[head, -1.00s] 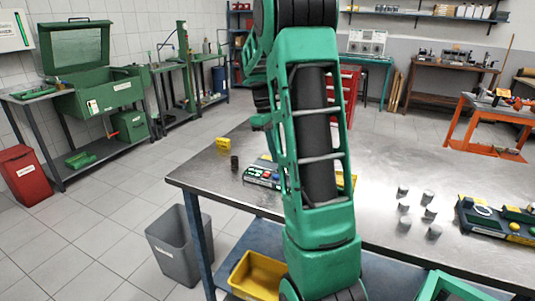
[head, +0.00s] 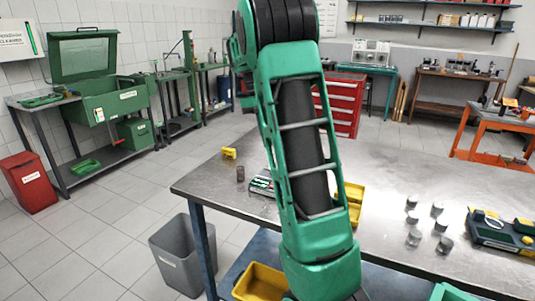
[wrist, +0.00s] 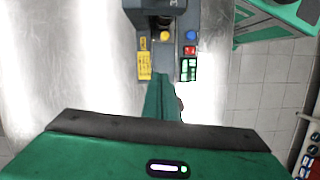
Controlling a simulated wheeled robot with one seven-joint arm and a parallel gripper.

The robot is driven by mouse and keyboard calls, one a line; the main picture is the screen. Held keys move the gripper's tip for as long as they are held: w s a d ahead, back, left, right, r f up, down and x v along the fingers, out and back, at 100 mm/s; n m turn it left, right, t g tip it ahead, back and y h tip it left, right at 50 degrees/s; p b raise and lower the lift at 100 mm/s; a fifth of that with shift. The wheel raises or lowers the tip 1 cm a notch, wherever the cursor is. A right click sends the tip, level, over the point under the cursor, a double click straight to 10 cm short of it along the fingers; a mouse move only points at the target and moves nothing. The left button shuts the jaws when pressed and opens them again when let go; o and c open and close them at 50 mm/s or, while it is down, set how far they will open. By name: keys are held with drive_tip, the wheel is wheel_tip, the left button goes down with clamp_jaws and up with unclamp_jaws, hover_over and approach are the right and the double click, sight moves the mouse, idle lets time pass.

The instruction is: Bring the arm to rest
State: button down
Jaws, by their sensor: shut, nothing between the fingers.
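My green arm (head: 300,150) rises over the steel workbench (head: 410,180) in the head view, and it hides my gripper there. In the wrist view my gripper (wrist: 162,82) is shut and empty, its green fingers pointing at a grey device (wrist: 185,25) with blue, red and yellow buttons. The gap between fingertips and device is hard to judge. Part of a similar device (head: 262,184) shows left of my arm in the head view.
On the bench stand several grey metal cylinders (head: 414,238), a dark cylinder (head: 240,174), a small yellow block (head: 229,153) and a yellow bin (head: 353,199) partly behind my arm. A grey device (head: 500,232) lies at right. A grey waste bin (head: 180,258) stands on the floor.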

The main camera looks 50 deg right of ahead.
drive_tip(key=shift+v, duration=1)
